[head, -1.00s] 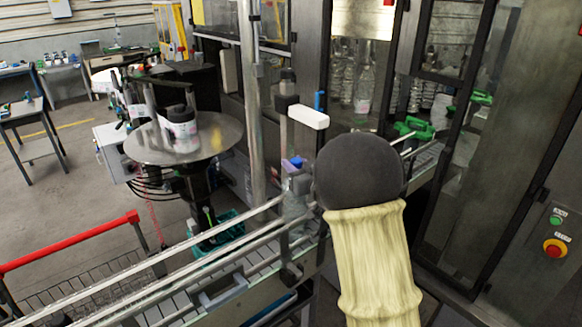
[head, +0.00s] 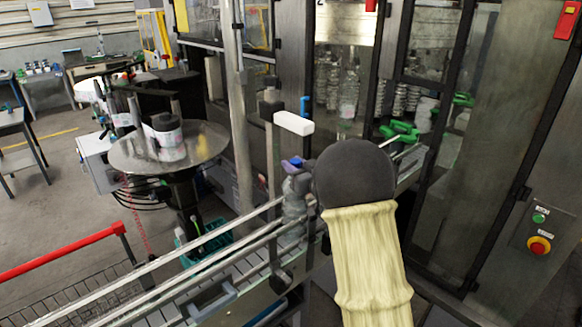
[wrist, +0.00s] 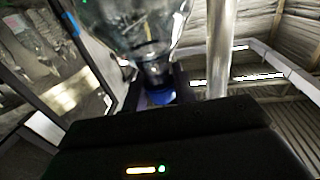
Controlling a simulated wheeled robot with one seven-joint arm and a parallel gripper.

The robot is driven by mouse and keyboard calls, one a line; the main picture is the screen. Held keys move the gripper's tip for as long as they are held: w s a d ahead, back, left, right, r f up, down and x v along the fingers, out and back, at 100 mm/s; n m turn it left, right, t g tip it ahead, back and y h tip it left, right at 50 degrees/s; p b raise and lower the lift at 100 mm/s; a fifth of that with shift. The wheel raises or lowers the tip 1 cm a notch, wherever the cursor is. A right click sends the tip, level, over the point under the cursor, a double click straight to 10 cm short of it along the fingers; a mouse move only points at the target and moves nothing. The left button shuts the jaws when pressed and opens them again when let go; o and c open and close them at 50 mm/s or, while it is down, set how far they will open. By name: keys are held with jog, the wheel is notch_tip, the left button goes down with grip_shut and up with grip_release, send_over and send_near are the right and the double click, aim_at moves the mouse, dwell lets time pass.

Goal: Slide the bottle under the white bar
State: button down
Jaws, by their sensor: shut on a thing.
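The clear bottle (head: 294,203) stands roughly upright at the conveyor's rails, with its blue cap (head: 291,164) on top. The white bar (head: 294,123) sticks out above and behind it; the cap shows below the bar in the picture, with a gap between. In the wrist view the bottle (wrist: 135,25) appears cap down. The dark fingers of my gripper (wrist: 158,92) sit on either side of its neck by the blue cap and are shut on it. In the head view my arm hides most of my gripper and the conveyor just right of the bottle.
Metal guide rails (head: 190,257) run along the conveyor on both sides of the bottle. A steel post (head: 241,130) stands left of the bar. The round turntable (head: 168,148) is farther left. Green clamps (head: 400,131) and glass machine doors are at the right.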

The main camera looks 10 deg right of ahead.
jog(key=shift+w+d, duration=0.15)
jog(key=shift+d, duration=0.1)
dwell(0.4)
jog(key=c, duration=1)
grip_release()
jog(key=shift+c, duration=0.2)
jog(key=shift+s+d+b, duration=0.2)
jog(key=shift+s+b, duration=0.2)
jog(key=shift+b, duration=0.1)
jog(key=b+v, duration=0.6)
jog(key=v, duration=1)
jog(key=shift+s+d, duration=0.2)
jog(key=shift+d, duration=0.05)
